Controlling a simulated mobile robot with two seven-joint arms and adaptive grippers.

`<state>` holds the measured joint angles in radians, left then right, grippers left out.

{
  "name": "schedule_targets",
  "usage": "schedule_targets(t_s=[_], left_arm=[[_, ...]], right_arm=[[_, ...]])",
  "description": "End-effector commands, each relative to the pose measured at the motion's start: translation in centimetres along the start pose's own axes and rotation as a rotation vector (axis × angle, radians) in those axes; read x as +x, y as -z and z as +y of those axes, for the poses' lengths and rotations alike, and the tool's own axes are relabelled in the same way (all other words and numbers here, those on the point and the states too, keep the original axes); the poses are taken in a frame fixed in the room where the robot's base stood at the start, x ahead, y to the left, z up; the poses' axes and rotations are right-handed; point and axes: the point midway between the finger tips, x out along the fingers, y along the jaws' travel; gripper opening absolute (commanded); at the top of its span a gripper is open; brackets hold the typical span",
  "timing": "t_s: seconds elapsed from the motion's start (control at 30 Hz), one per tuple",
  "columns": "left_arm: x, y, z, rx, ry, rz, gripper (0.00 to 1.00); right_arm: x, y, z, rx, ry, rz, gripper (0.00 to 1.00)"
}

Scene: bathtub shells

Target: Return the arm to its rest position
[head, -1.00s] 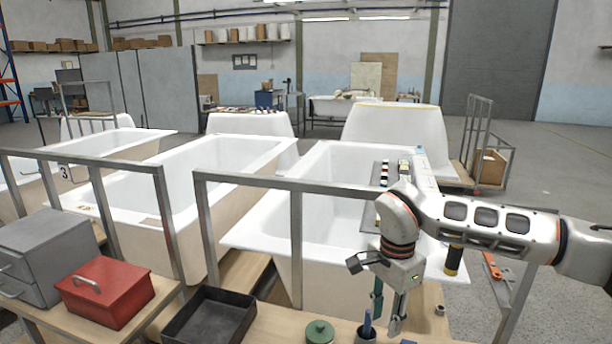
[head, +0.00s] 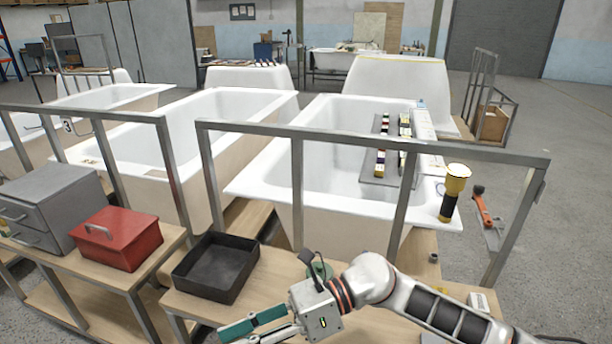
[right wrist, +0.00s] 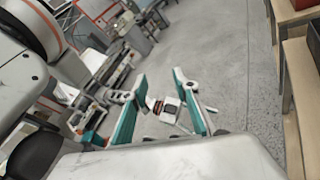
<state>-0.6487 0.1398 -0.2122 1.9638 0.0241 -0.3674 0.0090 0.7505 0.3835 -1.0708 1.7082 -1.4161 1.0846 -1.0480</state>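My right arm comes in from the lower right of the head view. Its wrist is low over the front bench, and its gripper (head: 240,332) points left near the bottom edge, in front of the black tray. In the right wrist view, the two teal fingers (right wrist: 158,78) stand apart. Nothing is held between them; floor and distant equipment show beyond the gap. My left gripper is in neither view.
The black tray (head: 180,270), red box (head: 118,240) and grey drawer unit (head: 60,215) stand on benches. A partly hidden green round object (head: 320,270) sits behind my wrist. A metal rail frame (head: 370,142) crosses before the white bathtubs (head: 262,185). A yellow-and-black tool (head: 452,192) stands at the right tub's corner.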

Motion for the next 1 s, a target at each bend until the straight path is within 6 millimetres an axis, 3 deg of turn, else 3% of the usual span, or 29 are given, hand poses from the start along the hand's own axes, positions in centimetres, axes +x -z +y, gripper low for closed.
schedule_targets(t_s=[0.13,0.27,0.37,0.47,0.57,0.73,0.87,1.0], left_arm=[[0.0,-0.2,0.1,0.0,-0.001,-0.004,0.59],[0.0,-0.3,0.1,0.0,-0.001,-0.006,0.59],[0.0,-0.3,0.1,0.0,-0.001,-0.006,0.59],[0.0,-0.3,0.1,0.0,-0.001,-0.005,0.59],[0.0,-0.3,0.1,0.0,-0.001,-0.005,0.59],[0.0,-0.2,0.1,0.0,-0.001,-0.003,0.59],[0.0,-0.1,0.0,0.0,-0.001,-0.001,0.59],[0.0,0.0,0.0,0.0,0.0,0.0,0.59]], right_arm=[[0.2,-3.4,0.4,0.277,-0.015,-0.335,0.3],[-2.1,-5.1,-1.1,0.542,-0.018,-0.615,0.3],[-4.9,-4.9,-3.0,0.758,-0.016,-0.824,0.3],[-8.2,-3.0,-5.3,0.983,-0.012,-1.03,0.3],[-11.6,0.6,-7.5,1.211,-0.004,-1.234,0.3],[-16.8,10.3,-9.8,1.599,0.016,-1.574,0.3],[-19.5,18.9,-9.5,1.858,0.036,-1.808,0.3],[-21.1,27.8,-7.5,2.093,0.061,-2.034,0.3]])
